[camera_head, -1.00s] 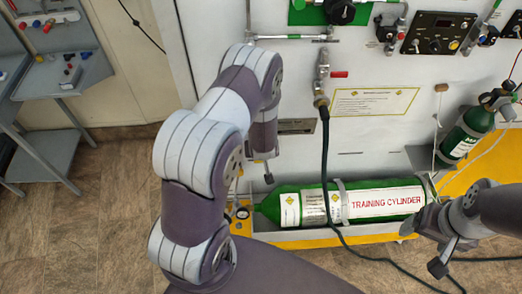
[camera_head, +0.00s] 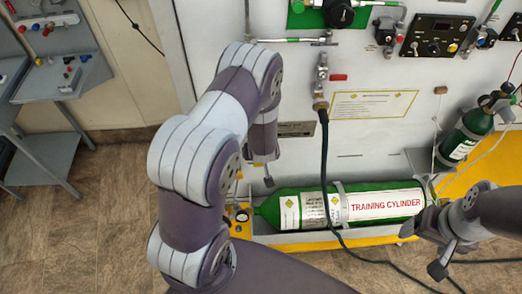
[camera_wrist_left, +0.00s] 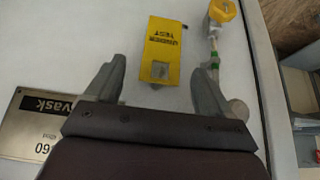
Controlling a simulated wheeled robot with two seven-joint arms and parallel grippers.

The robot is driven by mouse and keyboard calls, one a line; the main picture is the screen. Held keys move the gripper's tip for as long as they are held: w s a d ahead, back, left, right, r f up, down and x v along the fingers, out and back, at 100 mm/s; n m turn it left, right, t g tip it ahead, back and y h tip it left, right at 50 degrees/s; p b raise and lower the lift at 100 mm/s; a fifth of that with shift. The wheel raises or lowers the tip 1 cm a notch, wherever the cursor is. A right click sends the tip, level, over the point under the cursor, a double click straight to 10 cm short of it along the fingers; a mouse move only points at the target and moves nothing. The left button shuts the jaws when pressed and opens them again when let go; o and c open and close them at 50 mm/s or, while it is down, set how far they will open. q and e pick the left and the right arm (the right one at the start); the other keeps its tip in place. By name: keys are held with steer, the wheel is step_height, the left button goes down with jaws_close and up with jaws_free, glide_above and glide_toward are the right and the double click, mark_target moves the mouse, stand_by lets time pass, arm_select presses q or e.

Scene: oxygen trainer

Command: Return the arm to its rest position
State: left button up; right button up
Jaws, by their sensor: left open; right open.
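My left arm (camera_head: 192,155) is raised and bent in front of the wall panel in the head view. Its gripper (camera_head: 260,175) points down near the left end of the green training cylinder and is mostly hidden by the arm. In the left wrist view the left gripper (camera_wrist_left: 159,65) has its fingers wide apart with nothing held between them. A yellow "under test" tag (camera_wrist_left: 163,45) shows beyond the fingers. My right gripper (camera_head: 441,245) is at the lower right, open and empty, in front of the cylinder's right end.
The green training cylinder (camera_head: 385,205) lies strapped along the panel's base. A dark hose (camera_head: 325,160) hangs from a red-handled valve (camera_head: 337,77). Grey shelving (camera_head: 60,75) stands at left; floor between is clear.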

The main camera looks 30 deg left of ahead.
arm_select(q)
steer(key=p+v, duration=0.1)
steer(key=v, duration=1)
steer(key=s+d+r+m+g+h, duration=0.2)
steer(key=s+d+m+g+h, duration=0.15)
steer(key=s+d, duration=0.25)
steer(key=s+r+m, duration=0.3)
steer(key=r, duration=0.6)
steer(key=shift+a+r, duration=0.2)
steer(key=shift+r, duration=0.05)
steer(key=shift+s+g, duration=0.1)
steer(key=shift+g, duration=0.15)
stand_by(1.4)
